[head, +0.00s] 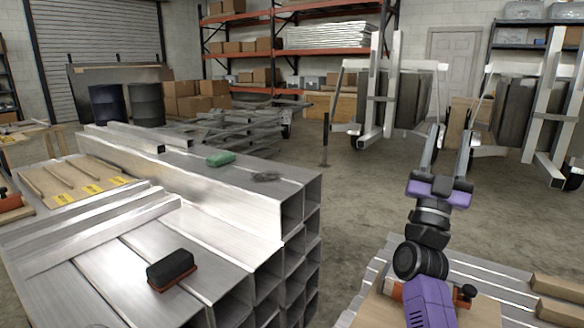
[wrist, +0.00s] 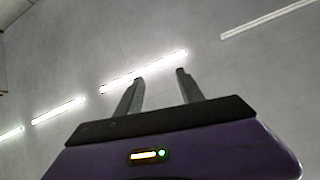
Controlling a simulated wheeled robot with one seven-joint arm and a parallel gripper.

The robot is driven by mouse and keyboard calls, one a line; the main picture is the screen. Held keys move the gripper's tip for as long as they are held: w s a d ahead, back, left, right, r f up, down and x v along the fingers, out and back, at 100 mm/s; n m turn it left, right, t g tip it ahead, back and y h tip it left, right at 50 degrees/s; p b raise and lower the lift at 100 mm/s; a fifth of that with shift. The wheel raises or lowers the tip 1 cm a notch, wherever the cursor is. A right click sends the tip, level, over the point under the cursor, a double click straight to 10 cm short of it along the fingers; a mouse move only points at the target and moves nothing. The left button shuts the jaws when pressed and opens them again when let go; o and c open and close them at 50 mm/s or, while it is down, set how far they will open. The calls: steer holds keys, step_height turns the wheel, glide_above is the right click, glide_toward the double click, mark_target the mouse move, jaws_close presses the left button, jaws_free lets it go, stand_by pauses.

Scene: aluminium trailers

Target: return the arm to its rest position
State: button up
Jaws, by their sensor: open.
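My gripper (head: 446,150) is raised at the right of the head view, at the end of my purple and black arm. Its two grey fingers point up and stand apart, with nothing between them. In the wrist view my gripper (wrist: 158,76) shows open and empty against the grey ceiling with its strip lights. It touches nothing and is well clear of the stacked metal tubes.
Trailer frames (head: 375,100) stand behind my gripper. Concrete floor (head: 345,195) is open between them.

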steer(key=s+a+f+n+y, duration=0.3)
steer(key=s+f+y, duration=0.2)
steer(key=s+f, duration=0.3)
steer(key=s+a+f+n+g+y, duration=0.15)
steer(key=s+f+y, duration=0.25)
steer(key=s+f, duration=0.45)
steer(key=s+a+f+n+t+y, duration=0.1)
steer(key=s+a+f+n+y, duration=0.35)
steer(key=f, duration=0.65)
steer(key=s+a+f+g+y, duration=0.1)
steer(key=s+f+g, duration=0.2)
steer(key=s, duration=0.8)
steer(key=s+a+f+g+y, duration=0.1)
steer(key=s+f+g, duration=0.2)
steer(key=s, duration=0.9)
steer(key=s+f+g, duration=0.3)
steer(key=s, duration=0.8)
step_height(320, 180, up, 32)
steer(key=p, duration=3.2)
steer(key=shift+w+a+p, duration=0.15)
steer(key=shift+w+p, duration=0.1)
steer(key=shift+p, duration=0.15)
